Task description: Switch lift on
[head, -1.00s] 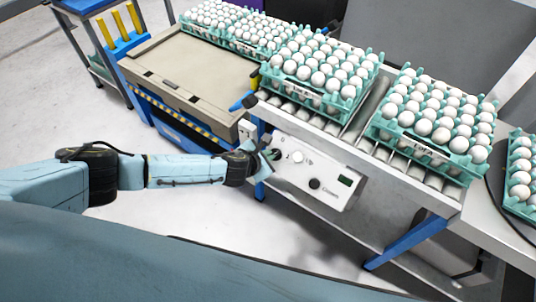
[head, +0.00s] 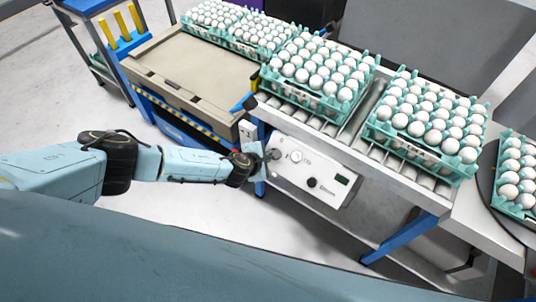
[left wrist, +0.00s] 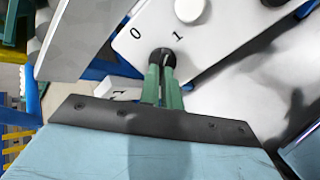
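The lift's white control panel (head: 325,187) is on the front of the roller conveyor. In the left wrist view a black rotary switch (left wrist: 163,55) sits on it between the printed marks 0 and 1. My left gripper (left wrist: 164,75) has its two green fingers close together on the switch's grip, with only a narrow gap between them. In the head view my left gripper (head: 267,154) is at the panel's left end and mostly hides the switch. My right gripper is in neither view.
A white round button (head: 296,157), a black knob (head: 312,182) and a small dark display (head: 342,180) are on the panel. Teal egg trays (head: 408,150) stand on the rollers above. A beige-topped lift cart (head: 190,70) stands left of the conveyor.

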